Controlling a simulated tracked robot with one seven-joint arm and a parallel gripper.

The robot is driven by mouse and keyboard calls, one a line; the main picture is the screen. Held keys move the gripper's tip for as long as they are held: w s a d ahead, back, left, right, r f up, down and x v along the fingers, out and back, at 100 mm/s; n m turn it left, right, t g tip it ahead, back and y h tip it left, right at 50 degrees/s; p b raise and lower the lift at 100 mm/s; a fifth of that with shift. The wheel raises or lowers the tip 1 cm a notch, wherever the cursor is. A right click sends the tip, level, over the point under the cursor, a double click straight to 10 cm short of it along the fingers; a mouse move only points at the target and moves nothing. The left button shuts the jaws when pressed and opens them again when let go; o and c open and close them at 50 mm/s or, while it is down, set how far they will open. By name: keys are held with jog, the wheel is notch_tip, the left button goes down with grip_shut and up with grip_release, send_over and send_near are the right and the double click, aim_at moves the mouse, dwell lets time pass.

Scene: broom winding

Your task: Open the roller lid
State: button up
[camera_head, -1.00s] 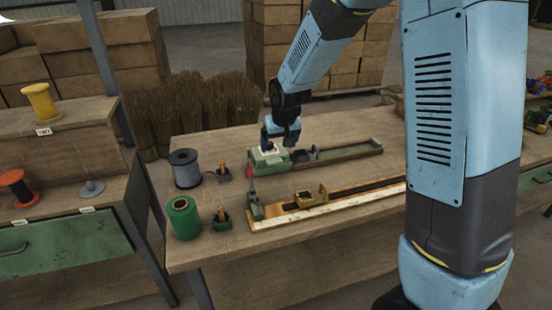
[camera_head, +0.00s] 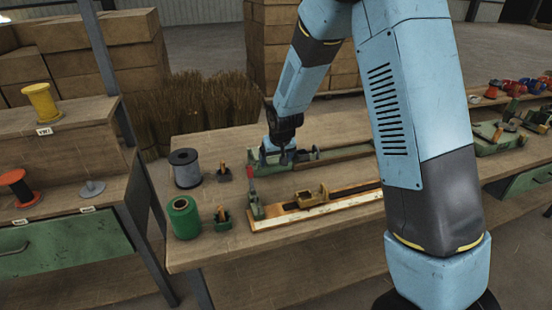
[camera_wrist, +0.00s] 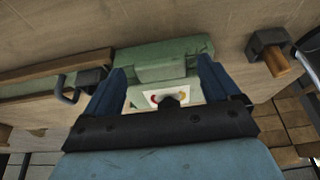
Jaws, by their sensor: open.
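A green block unit (camera_head: 254,154) stands at the left end of a long green tray on the table. In the wrist view it shows as a green stepped block (camera_wrist: 165,52) with a white label with red and yellow marks (camera_wrist: 167,97). This is likely the roller lid's housing; I cannot tell the lid apart from it. My gripper (camera_head: 283,157) is down at the block and hides much of it in the head view. In the wrist view my gripper (camera_wrist: 160,68) is open, with one blue finger at each side of the block. Contact cannot be told.
A grey spool (camera_head: 186,168) and a green spool (camera_head: 183,217) stand to the left. A small clamp with a wooden handle (camera_wrist: 270,52) is beside the block. The table front is clear.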

jog(key=shift+c, duration=0.3)
jog(key=c, duration=1.5)
jog(key=shift+o, duration=0.2)
jog(key=shift+w+d+r, duration=0.1)
jog(key=shift+d+r, duration=0.05)
